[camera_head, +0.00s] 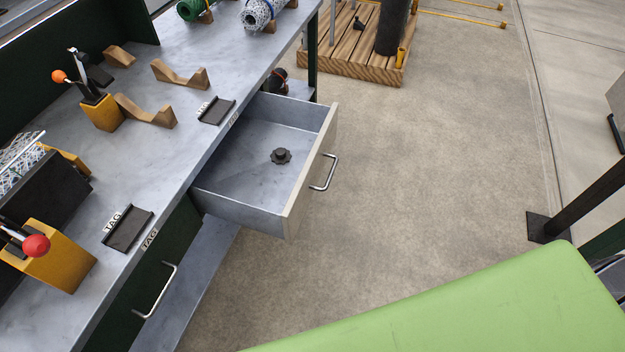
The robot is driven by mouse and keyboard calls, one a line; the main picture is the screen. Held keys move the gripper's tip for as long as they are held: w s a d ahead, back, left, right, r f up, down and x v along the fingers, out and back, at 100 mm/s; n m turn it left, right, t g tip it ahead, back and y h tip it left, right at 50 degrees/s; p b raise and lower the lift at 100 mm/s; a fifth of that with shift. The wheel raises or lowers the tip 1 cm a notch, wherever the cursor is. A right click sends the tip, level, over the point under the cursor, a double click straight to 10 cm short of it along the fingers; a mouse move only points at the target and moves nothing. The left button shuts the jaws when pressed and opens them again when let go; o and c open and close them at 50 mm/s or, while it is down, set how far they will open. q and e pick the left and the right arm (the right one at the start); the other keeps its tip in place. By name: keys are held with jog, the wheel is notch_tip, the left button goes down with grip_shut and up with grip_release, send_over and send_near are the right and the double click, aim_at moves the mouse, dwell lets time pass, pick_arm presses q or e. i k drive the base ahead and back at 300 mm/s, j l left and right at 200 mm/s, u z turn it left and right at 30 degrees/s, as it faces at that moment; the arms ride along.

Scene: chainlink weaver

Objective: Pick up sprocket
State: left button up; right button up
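The sprocket (281,156) is a small dark toothed part. It lies on the bottom of an open metal drawer (234,211), near the middle and towards the front panel. The drawer is pulled out from under the grey workbench (184,146), and its front has a silver handle (325,173). Nothing covers the sprocket. Neither of my grippers shows in the head view.
Yellow blocks with red (36,246) and orange (59,76) knobs, wooden cradles (180,76) and black tag trays (128,229) sit on the bench. A closed drawer handle (156,291) is below. A wooden pallet (350,50) stands behind. A green surface (480,310) fills the front right.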

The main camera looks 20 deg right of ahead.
aim_at(279, 155)
jog(key=i+l+u, duration=0.15)
jog(key=l, duration=0.35)
jog(key=i+l+u, duration=0.15)
jog(key=l, duration=0.35)
jog(key=l+u, duration=0.15)
jog(key=l, duration=0.35)
